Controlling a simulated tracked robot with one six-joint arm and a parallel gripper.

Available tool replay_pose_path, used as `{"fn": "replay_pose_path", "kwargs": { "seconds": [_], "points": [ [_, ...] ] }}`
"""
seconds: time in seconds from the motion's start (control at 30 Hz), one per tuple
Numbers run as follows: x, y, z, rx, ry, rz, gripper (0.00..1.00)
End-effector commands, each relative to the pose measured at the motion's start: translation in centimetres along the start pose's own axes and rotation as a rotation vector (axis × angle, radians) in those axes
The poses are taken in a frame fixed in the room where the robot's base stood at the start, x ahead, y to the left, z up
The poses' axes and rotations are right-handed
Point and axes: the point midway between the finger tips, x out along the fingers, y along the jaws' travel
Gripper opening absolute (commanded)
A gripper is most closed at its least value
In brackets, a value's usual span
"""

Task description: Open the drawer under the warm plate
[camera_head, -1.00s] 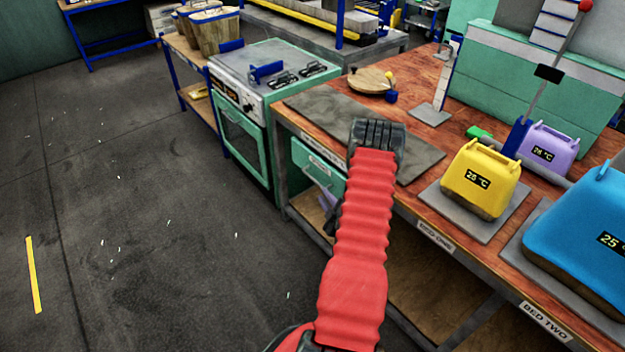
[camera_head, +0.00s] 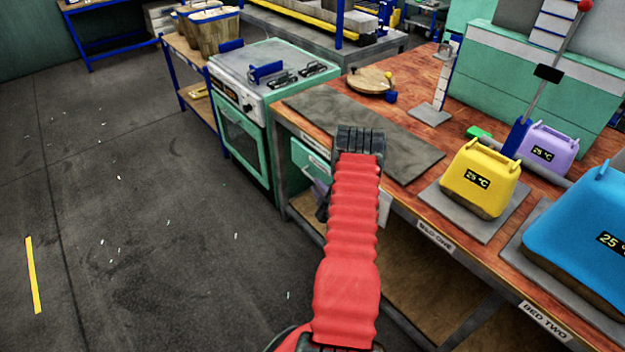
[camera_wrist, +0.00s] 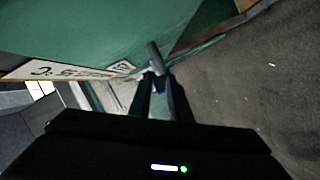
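The grey warm plate (camera_head: 405,150) lies flat on the bench's wooden top. Below it, under the bench edge, is a green drawer front (camera_head: 304,158), largely hidden by my red arm in the head view. A white label strip (camera_wrist: 70,72) runs along the bench edge in the wrist view. A grey bar handle (camera_wrist: 155,55) stands out in front of the green surface. My gripper (camera_wrist: 159,76) has its two dark fingers close together, with their tips right at the near end of this handle. Whether they clamp it is too dark to tell.
A green stove (camera_head: 245,150) stands left of the bench. Yellow (camera_head: 482,168), purple (camera_head: 548,150) and blue (camera_head: 575,235) blocks sit on the right of the bench. A round wooden board (camera_head: 370,80) lies behind the plate.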

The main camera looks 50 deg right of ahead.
Motion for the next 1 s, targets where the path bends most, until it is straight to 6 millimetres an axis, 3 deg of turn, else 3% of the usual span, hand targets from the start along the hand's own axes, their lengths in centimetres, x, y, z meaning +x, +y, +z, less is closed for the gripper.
{"fn": "replay_pose_path", "kwargs": {
  "seconds": [0.3, 0.5, 0.87, 1.0],
  "points": [
    [4.2, -0.1, -0.1, -0.001, 0.001, -0.001, 0.17],
    [6.0, 0.0, 0.0, -0.001, 0.0, 0.0, 0.17],
    [6.4, 0.0, -0.1, 0.0, 0.0, 0.0, 0.17],
    [6.4, 0.0, -0.1, 0.0, 0.0, 0.0, 0.09]
  ]
}}
